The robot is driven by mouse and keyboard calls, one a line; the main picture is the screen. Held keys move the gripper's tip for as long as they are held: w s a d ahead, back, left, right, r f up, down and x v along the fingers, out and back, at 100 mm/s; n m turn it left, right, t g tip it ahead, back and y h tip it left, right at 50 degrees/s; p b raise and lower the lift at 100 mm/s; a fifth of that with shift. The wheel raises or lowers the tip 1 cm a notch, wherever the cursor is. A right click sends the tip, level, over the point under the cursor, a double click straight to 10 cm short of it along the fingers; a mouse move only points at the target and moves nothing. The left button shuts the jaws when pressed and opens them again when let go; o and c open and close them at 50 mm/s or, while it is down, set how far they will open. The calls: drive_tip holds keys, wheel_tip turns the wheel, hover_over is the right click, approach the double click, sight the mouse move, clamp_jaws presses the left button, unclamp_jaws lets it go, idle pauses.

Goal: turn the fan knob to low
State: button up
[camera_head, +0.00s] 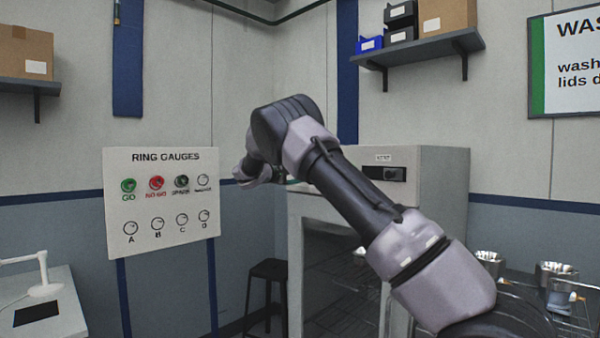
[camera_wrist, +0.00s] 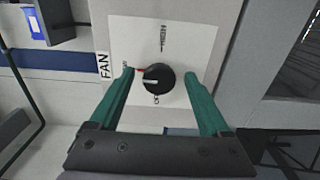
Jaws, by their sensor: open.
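The fan knob (camera_wrist: 158,78) is round and black with a white line on its face, pointing left in the wrist view. It sits on a white plate (camera_wrist: 185,38) beside a FAN label (camera_wrist: 103,65). A small red mark shows at its upper left. Lettering stands above and below it; some at its left is partly covered by a finger. My gripper (camera_wrist: 159,75) is open, its green fingers on either side of the knob, with gaps visible. In the head view, my arm hides the knob and most of the gripper.
A grey cabinet (camera_head: 445,165) with a black handle panel (camera_head: 384,173) stands behind my arm. A ring gauge board (camera_head: 150,240) hangs at left. A black stool (camera_head: 268,268) is below. A shelf (camera_head: 425,48) with bins is above right; metal cups (camera_head: 555,270) stand at right.

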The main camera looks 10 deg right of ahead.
drive_tip(key=v, duration=1)
drive_tip(key=shift+s+a, duration=0.15)
drive_tip(key=s+d+f+m+g+y, duration=0.1)
drive_tip(key=s+d+m+g+y, duration=0.25)
drive_tip(key=s+d, duration=0.5)
drive_tip(key=s+d+f+m+g+y, duration=0.15)
drive_tip(key=s+d+g+y, duration=0.35)
drive_tip(key=d, duration=0.6)
drive_tip(key=s+a+m+t+y, duration=0.2)
drive_tip(key=s+m+y, duration=0.1)
drive_tip(key=s, duration=1.3)
drive_tip(key=s+a+m+t+y, duration=0.3)
drive_tip(key=s+y, duration=0.2)
drive_tip(key=s, duration=1.1)
drive_tip(key=shift+s+r, duration=0.15)
drive_tip(key=shift+s, duration=0.1)
